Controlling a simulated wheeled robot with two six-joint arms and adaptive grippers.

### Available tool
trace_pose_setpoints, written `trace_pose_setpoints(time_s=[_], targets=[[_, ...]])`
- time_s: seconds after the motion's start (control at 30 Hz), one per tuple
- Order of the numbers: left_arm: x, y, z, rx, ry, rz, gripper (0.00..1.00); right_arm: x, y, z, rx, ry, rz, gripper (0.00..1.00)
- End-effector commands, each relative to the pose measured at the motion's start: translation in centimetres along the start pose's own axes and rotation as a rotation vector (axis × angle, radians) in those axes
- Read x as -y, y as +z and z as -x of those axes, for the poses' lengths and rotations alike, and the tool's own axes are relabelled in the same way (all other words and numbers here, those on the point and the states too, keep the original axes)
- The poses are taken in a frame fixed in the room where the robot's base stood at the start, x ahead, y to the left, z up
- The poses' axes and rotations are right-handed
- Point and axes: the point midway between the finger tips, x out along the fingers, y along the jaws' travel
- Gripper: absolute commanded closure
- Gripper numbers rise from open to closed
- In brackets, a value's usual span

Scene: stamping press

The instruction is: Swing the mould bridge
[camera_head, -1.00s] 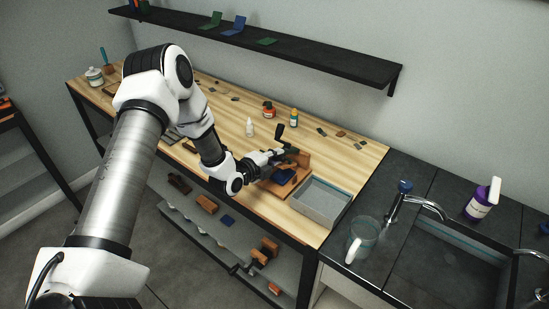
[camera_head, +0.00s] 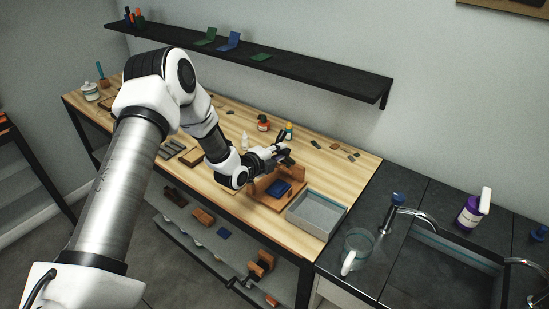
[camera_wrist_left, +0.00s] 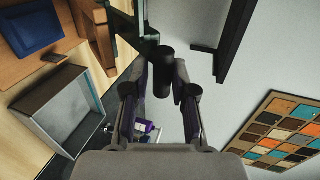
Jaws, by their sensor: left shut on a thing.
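The stamping press stands on the workbench, with a brown wooden base (camera_head: 266,201) and a blue block (camera_head: 279,188) on it. The blue block also shows at the upper left of the left wrist view (camera_wrist_left: 28,25). My left gripper (camera_head: 283,156) is above the back of the press, shut on a dark part that I take to be the mould bridge. In the left wrist view, dark pieces lie at the fingertips (camera_wrist_left: 164,70), and the fingers hide most of the held part. The blue block is uncovered from above. My right gripper is not in view.
A grey tray (camera_head: 338,198) stands just right of the press. Small bottles (camera_head: 263,123) stand behind it, and a black shelf (camera_head: 300,73) hangs on the wall. A sink with a tap (camera_head: 392,214) and a glass jug (camera_head: 357,243) are farther right.

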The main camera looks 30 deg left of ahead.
Motion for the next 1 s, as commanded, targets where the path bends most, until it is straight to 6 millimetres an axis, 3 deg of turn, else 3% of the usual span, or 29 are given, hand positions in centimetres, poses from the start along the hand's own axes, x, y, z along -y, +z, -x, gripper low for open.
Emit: trace_pose_setpoints(time_s=[0.2, 0.57, 1.0], targets=[[1.9, 0.0, -1.2, -0.001, -0.003, -0.003, 1.0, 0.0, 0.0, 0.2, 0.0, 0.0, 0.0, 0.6], [1.9, -0.1, -1.6, -0.002, 0.0, -0.002, 1.0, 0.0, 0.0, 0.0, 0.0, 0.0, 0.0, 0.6], [4.4, -0.1, -4.5, -0.002, 0.003, -0.003, 1.0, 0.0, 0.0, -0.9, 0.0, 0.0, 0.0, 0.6]])
